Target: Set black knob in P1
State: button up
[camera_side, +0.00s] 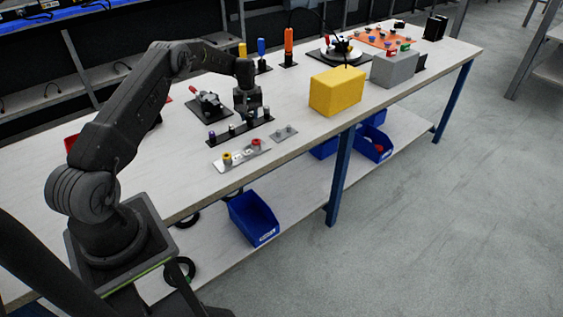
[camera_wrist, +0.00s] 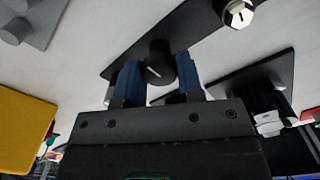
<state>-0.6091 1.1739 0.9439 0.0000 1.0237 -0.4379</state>
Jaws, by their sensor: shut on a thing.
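In the wrist view the black knob (camera_wrist: 158,62), with a white pointer line on top, is between the two blue fingers of my gripper (camera_wrist: 160,76), which is shut on it. The knob is over the long black strip (camera_wrist: 203,22); I cannot tell whether it touches the strip. In the side view my gripper (camera_side: 249,112) points down at the far side of the black strip (camera_side: 222,140), which carries several small knobs. My gripper hides the black knob there. A light plate (camera_side: 240,159) with a yellow and a red knob lies in front; its markings are too small to read.
A small grey plate (camera_side: 285,133) with grey pegs lies right of the strip. A yellow block (camera_side: 337,92) and a grey block (camera_side: 394,69) stand farther right. A black clamp-like device (camera_side: 208,106) is behind the strip. Upright coloured handles (camera_side: 289,46) stand at the back.

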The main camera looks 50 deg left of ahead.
aim_at(249, 115)
jog(key=shift+r, duration=0.15)
jog(key=shift+r, duration=2.85)
jog(key=s+d+r, duration=0.1)
jog(key=s+d, duration=0.4)
jog(key=d, duration=0.7)
jog(key=shift+s+f, duration=0.15)
jog(key=shift+f, duration=1.25)
jog(key=shift+s+f, duration=0.1)
jog(key=shift+f, duration=1.3)
jog(key=shift+f, duration=0.15)
